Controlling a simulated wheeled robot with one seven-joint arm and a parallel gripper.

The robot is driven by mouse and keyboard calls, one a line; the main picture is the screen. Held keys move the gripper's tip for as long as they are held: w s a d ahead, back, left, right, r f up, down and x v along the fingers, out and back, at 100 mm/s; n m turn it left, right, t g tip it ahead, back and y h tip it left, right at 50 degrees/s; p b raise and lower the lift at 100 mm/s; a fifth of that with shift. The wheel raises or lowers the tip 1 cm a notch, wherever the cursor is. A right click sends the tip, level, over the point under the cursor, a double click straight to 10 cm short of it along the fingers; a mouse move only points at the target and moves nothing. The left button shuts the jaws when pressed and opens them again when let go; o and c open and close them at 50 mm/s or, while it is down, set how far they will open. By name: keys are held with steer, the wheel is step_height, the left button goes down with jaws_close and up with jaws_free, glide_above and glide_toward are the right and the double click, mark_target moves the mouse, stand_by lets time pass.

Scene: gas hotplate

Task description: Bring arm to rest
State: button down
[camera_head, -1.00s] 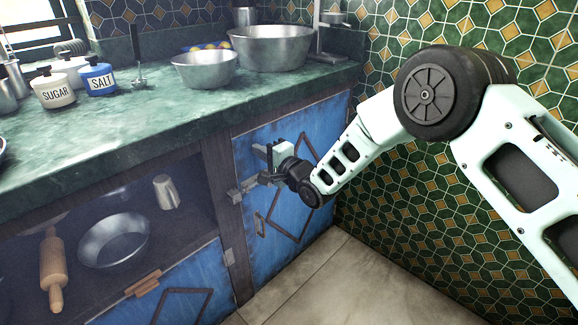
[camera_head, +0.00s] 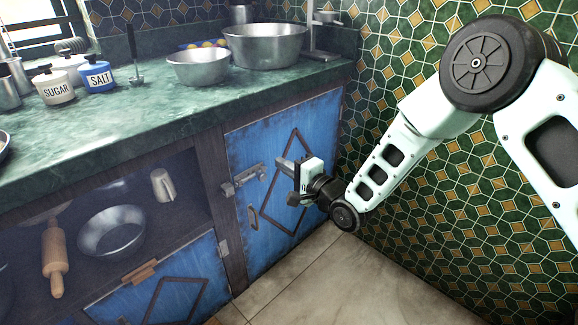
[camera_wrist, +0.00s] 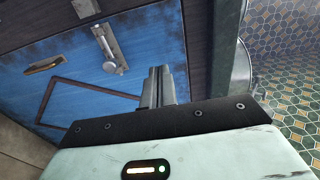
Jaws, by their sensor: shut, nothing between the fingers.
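My gripper (camera_head: 285,165) is shut and empty, in front of the blue cabinet door (camera_head: 262,135) on the right and apart from its latch. In the wrist view the shut fingers (camera_wrist: 157,86) stand up in the middle. The metal latch (camera_head: 243,179) is on the door's left edge, to the left of my gripper; it also shows in the wrist view (camera_wrist: 107,45). The door looks closed. My arm reaches in from the right side of the head view.
The green countertop (camera_head: 150,115) holds metal bowls (camera_head: 265,46), a sugar jar (camera_head: 53,87) and a salt jar (camera_head: 97,77). An open shelf at left holds a rolling pin (camera_head: 55,258) and a bowl (camera_head: 111,233). A tiled wall (camera_head: 470,190) stands at right; the floor (camera_head: 340,280) is clear.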

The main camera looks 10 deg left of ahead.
steer(key=s+d+r+n+g+h, duration=0.4)
steer(key=s+d, duration=0.3)
steer(key=s, duration=0.5)
steer(key=s+d+r+n+g+h, duration=0.25)
steer(key=s+d+n+h, duration=0.3)
steer(key=s+d, duration=0.4)
steer(key=s+d+r+n+g+h, duration=0.3)
steer(key=s+d+n+g, duration=0.25)
steer(key=s, duration=0.75)
step_height(320, 180, up, 24)
steer(key=s+p, duration=0.1)
steer(key=p, duration=2.3)
steer(key=shift+s+d+f+n+h, duration=0.2)
steer(key=shift+d+n+h, duration=0.15)
steer(key=shift+d, duration=0.1)
